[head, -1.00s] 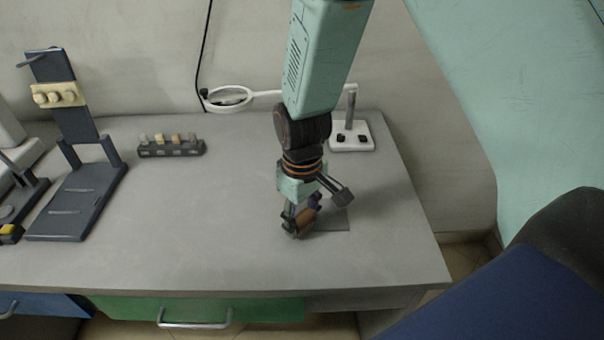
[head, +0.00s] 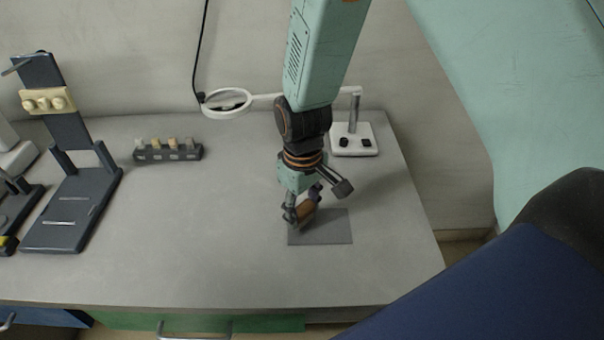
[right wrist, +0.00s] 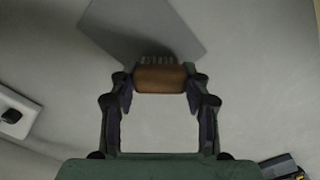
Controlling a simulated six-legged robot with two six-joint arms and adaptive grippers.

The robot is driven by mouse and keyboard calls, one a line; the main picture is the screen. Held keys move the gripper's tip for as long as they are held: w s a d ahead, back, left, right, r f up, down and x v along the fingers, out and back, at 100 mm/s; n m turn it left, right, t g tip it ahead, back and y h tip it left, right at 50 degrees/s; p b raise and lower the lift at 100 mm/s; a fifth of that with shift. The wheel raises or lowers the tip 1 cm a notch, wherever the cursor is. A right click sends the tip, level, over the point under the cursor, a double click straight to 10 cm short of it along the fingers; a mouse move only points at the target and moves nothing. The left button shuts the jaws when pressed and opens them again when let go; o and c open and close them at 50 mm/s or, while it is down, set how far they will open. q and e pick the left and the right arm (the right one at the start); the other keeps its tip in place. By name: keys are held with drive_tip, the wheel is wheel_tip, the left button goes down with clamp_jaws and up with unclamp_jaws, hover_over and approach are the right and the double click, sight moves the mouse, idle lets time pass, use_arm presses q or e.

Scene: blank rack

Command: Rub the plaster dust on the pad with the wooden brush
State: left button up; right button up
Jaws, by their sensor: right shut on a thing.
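My right gripper (head: 303,207) is shut on the wooden brush (head: 306,212), a brown block. In the right wrist view the brush (right wrist: 160,79) spans between the two fingertips of the gripper (right wrist: 160,82), with pale bristles showing at its far edge. The grey pad (head: 328,232) lies flat on the bench, and the brush is over its upper left part. The pad (right wrist: 185,38) also shows beyond the brush in the right wrist view. I cannot tell whether the bristles touch it. No plaster dust can be made out on the pad. My left gripper is not in view.
A dark rack with small pale blocks (head: 168,152) stands at the back of the grey bench (head: 190,240). A dark stand (head: 72,205) is at the left. A magnifier on a white base (head: 354,141) stands behind my right arm. The bench's middle is clear.

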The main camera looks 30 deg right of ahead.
drive_tip(key=r, duration=0.1)
drive_tip(key=r+p, duration=0.1)
drive_tip(key=r, duration=0.1)
drive_tip(key=shift+s+p, duration=0.3)
drive_tip(key=shift+s, duration=0.1)
drive_tip(key=shift+r+p, duration=0.35)
drive_tip(key=shift+p, duration=0.05)
drive_tip(key=shift+w+r+p, duration=0.35)
drive_tip(key=shift+r+p, duration=0.55)
drive_tip(key=shift+p, duration=0.3)
drive_tip(key=shift+s+a+r+p, duration=0.1)
drive_tip(key=shift+s+r+p, duration=0.05)
drive_tip(key=shift+r+p, duration=0.6)
drive_tip(key=shift+s+r, duration=0.15)
drive_tip(key=shift+r, duration=0.15)
drive_tip(key=shift+w+f, duration=0.2)
drive_tip(key=shift+w, duration=0.1)
drive_tip(key=shift+s+r, duration=0.1)
drive_tip(key=shift+s, duration=0.05)
